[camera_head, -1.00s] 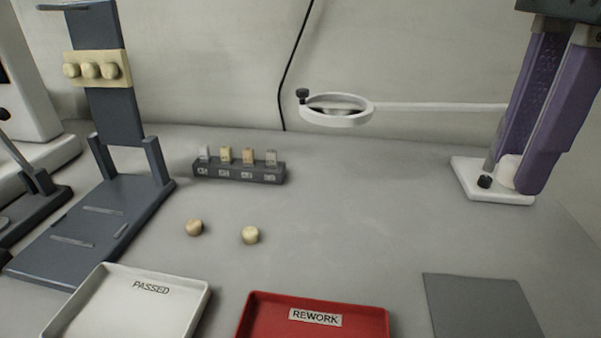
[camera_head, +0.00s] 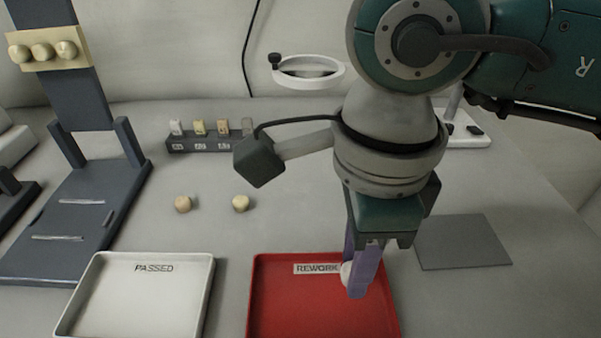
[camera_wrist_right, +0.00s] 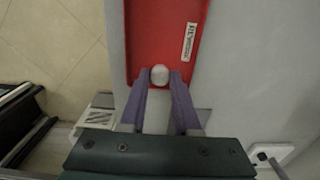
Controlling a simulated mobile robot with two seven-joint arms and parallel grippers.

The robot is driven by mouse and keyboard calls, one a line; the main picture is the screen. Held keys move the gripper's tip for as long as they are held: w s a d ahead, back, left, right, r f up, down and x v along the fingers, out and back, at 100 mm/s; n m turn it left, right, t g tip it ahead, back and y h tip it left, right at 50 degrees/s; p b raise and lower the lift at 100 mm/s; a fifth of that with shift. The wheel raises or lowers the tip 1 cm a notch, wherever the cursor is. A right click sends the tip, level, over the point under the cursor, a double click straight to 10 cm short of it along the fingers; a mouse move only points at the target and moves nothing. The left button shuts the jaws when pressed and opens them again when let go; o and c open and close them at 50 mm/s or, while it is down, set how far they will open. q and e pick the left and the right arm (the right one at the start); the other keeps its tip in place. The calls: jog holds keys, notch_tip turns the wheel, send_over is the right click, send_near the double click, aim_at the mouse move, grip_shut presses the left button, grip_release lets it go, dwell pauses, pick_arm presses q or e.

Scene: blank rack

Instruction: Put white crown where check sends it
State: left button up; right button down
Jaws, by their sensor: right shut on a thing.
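My right gripper (camera_head: 362,272) is shut on the white crown (camera_head: 346,274), over the right part of the red REWORK tray (camera_head: 290,311). In the right wrist view the crown (camera_wrist_right: 159,75) sits between the tips of the purple fingers (camera_wrist_right: 160,84), above the tray's end. I cannot tell whether the crown touches the tray floor. The white PASSED tray (camera_head: 148,300) stands to the left and looks empty. My left gripper is not in view.
Two loose crowns, one tan (camera_head: 183,204) and one cream (camera_head: 241,203), lie on the table. Behind them is a dark holder (camera_head: 185,146) with shade tabs. A ring magnifier (camera_head: 308,72) stands at the back. A grey mat (camera_head: 462,242) lies right of the red tray.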

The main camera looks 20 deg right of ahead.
aim_at(346, 300)
notch_tip(346, 300, down, 5)
jog(key=shift+b, duration=0.35)
jog(key=shift+f, duration=0.15)
jog(key=c, duration=0.6)
grip_release()
jog(key=shift+c, duration=0.2)
